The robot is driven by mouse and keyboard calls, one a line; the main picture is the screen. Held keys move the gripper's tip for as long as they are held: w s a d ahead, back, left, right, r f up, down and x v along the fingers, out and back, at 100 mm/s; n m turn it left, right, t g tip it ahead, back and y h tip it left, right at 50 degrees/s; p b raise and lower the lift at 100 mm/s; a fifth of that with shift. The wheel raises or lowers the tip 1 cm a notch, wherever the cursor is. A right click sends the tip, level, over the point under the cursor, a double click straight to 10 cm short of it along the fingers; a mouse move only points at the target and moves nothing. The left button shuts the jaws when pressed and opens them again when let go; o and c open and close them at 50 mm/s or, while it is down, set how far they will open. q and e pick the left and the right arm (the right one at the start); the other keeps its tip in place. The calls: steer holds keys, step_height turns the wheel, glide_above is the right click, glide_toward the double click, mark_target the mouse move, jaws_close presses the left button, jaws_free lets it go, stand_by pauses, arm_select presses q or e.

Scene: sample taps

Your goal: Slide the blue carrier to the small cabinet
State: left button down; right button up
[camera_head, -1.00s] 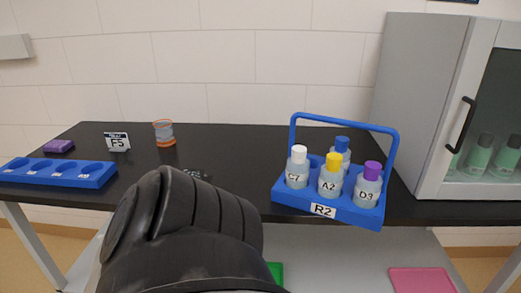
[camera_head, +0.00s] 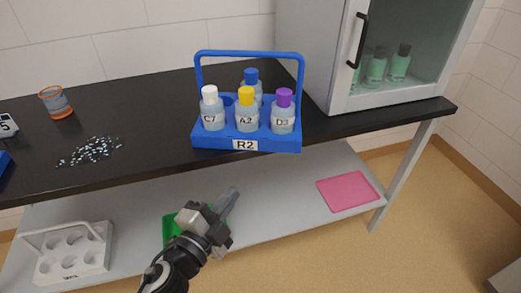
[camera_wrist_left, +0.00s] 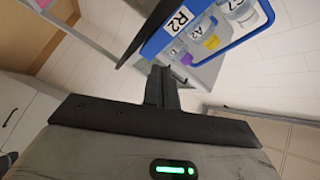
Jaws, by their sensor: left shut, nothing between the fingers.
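The blue carrier (camera_head: 205,141), labelled R2, stands upright at the front edge of the black bench. It holds bottles with white, yellow, purple and blue caps, and its handle arches over them. It also shows in the left wrist view (camera_wrist_left: 164,36). The small cabinet (camera_head: 318,50) is grey with a glass door and stands to the carrier's right, with a gap of bare bench between. My left gripper (camera_head: 231,197) is shut and empty, below and in front of the carrier, apart from it. It also shows in the left wrist view (camera_wrist_left: 162,82). My right gripper is not in view.
Pale fragments (camera_head: 92,150) lie scattered on the bench, with an orange-rimmed beaker (camera_head: 56,103) behind them. The lower shelf holds a white rack (camera_head: 98,258), a green tray (camera_head: 170,228) and a pink mat (camera_head: 348,192). The cabinet door has a black handle (camera_head: 358,42).

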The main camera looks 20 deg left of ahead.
arm_select(q)
steer(key=r+m+h, duration=0.1)
steer(key=m, duration=0.2)
steer(key=m+h+p, duration=0.1)
steer(key=m+h, duration=0.1)
steer(key=m, duration=0.2)
glide_toward(273, 145)
steer(key=w+d, duration=0.2)
steer(key=d, duration=0.2)
steer(key=w, duration=0.1)
steer(key=w+a, duration=0.1)
steer(key=shift+w+a+r+g, duration=0.25)
steer(key=shift+w+r+g, duration=0.05)
steer(key=shift+w+g, duration=0.1)
steer(key=shift+w+a, duration=0.25)
steer(key=shift+w, duration=0.2)
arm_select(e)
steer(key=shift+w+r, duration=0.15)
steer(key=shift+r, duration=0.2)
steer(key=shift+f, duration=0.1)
